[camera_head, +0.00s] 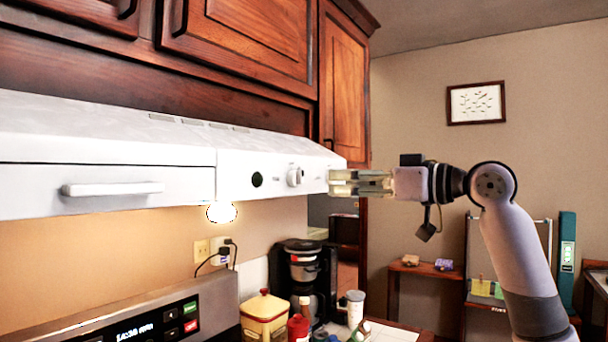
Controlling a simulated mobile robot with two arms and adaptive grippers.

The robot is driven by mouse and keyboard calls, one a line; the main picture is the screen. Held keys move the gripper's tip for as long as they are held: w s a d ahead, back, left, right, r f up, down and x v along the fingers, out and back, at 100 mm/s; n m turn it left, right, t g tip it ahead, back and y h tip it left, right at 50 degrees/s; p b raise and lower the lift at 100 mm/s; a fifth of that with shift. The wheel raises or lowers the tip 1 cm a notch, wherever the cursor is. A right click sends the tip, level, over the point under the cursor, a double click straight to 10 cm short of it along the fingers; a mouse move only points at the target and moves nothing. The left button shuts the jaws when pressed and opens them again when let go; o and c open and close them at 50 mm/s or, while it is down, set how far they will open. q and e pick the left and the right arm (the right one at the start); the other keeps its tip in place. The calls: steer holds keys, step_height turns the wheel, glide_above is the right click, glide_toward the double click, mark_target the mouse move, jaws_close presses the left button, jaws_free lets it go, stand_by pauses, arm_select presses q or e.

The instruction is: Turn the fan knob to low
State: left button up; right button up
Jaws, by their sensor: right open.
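The white range hood (110,150) runs along the left under the wooden cabinets. On its front panel sits a white fan knob (294,176), with a dark round button or knob (257,180) to its left. My right gripper (332,183) comes in from the right, at the right end of the hood front. Its fingers point left towards the fan knob and look a short gap away from it; they are not around it. The gripper is open and empty. The knob's exact setting is too small to read. My left gripper is not in view.
Wooden cabinets (345,90) hang above the hood. A lit bulb (221,212) shows under it. Below are a stove panel (150,325), a yellow canister (264,315) and a coffee maker (302,270). Open space lies right of the hood, before the wall.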

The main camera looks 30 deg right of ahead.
mark_target(303, 181)
steer(key=p+x, duration=0.3)
steer(key=x, duration=0.6)
steer(key=shift+w+a+r, duration=0.1)
steer(key=shift+w, duration=0.1)
steer(key=shift+w+a, duration=0.2)
steer(key=shift+w, duration=0.15)
jaws_close()
